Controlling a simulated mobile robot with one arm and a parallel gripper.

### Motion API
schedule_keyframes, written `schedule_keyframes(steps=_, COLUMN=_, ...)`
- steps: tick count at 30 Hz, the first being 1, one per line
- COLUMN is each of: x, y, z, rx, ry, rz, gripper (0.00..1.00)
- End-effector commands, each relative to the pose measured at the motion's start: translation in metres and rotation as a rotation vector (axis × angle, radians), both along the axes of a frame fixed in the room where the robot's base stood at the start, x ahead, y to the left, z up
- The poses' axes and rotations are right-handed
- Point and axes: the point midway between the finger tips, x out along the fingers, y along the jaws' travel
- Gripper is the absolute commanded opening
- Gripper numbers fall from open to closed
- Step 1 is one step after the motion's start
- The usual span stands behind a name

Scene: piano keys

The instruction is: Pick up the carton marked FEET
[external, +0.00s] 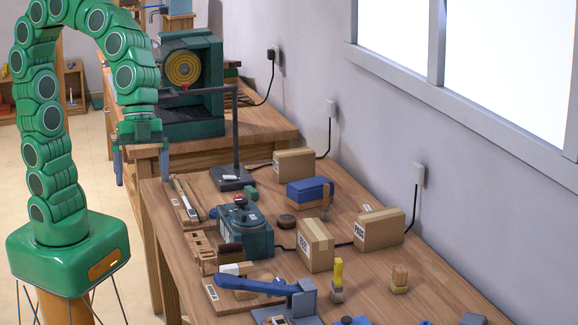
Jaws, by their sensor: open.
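Three brown cartons stand on the wooden workbench (355,280). The near middle carton (318,246) has a dark printed word on its left face that seems to read FEET, though the letters are small. A second carton (384,228), to its right, has a different-looking word, perhaps PADS. The third carton (295,162) is farther back by the wall, and its marking is too small to read. My gripper (141,165) is open and empty, pointing down at the bench's far left end, well away from all the cartons.
A green motor-like machine (246,228) stands left of the middle carton, with a blue box (310,191) behind. A blue-handled lever tool (255,286) and brushes (338,280) are in front. A dark stand (235,140) rises near my gripper. The wall borders the right side.

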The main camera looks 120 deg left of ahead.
Motion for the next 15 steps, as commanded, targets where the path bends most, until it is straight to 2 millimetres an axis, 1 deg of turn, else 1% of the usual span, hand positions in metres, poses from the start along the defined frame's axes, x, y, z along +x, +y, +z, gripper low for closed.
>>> schedule_keyframes(steps=8, x=0.042, y=0.006, z=-0.008, rx=-0.111, ry=0.022, rz=-0.104, gripper=0.96)
schedule_keyframes(steps=11, x=0.061, y=0.013, z=-0.011, rx=-0.162, ry=0.018, rz=-0.141, gripper=0.96)
schedule_keyframes(steps=15, x=0.086, y=0.028, z=-0.018, rx=-0.232, ry=0.007, rz=-0.186, gripper=0.96)
